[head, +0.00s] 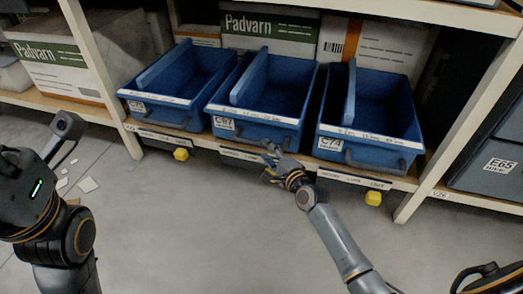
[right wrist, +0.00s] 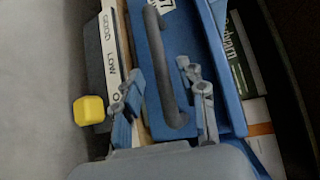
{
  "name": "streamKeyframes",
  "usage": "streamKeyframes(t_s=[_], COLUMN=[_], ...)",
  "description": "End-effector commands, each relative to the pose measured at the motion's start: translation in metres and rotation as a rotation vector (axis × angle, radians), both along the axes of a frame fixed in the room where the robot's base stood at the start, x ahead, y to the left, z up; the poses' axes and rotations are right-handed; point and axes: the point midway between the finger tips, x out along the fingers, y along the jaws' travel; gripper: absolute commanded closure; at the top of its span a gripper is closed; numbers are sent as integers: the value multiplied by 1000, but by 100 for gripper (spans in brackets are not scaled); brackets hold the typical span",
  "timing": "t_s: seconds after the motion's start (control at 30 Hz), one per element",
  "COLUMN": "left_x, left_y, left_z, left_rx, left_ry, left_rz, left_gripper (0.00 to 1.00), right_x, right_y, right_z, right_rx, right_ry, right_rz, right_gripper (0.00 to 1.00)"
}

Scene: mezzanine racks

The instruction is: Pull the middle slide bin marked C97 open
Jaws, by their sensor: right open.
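The middle blue slide bin marked C97 (head: 285,133) sits on the rack shelf between two similar blue bins, its front about in line with theirs. My right gripper (head: 268,158) is at its lower front. In the right wrist view, my right gripper (right wrist: 161,76) is open, with one finger on each side of the dark bar handle (right wrist: 162,62) on the blue bin front (right wrist: 196,45). The fingers are not closed on the handle. In the head view my gripper partly hides the handle. My left arm (head: 75,240) is at the left; its fingers do not show.
A left blue bin (head: 165,117) and a right blue bin (head: 368,152) marked C74 flank it. Yellow blocks (head: 181,154) (head: 373,199) hang under the shelf edge. White rack posts (head: 108,80) (head: 455,120) stand at both sides. The floor in front is mostly clear.

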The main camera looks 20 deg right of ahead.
Motion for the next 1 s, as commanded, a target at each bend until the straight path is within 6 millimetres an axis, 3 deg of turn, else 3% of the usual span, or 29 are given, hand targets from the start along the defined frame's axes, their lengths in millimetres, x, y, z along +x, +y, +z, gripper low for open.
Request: streamKeyframes(t_s=[0.1, 0.3, 0.67, 0.87, 1.0], left_x=[-8, -16, -17, -17, -17], left_y=[-1, -2, -2, -2, -2], left_z=[1, 7, 10, 10, 10], left_rx=[2, 4, 5, 5, 5], left_ry=[-39, -73, -78, -78, -78], left_rz=[2, 4, 5, 5, 5], left_gripper=[60, 60, 60, 60, 60], right_x=[22, 41, 45, 45, 45], right_y=[5, 8, 9, 9, 9], right_z=[-6, -8, -7, -7, -7], right_rx=[2, 1, 0, 0, 0], right_ry=[-3, 0, 1, 1, 1], right_rz=[-1, 0, 0, 0, 0], right_gripper=[59, 59, 59, 100, 100])
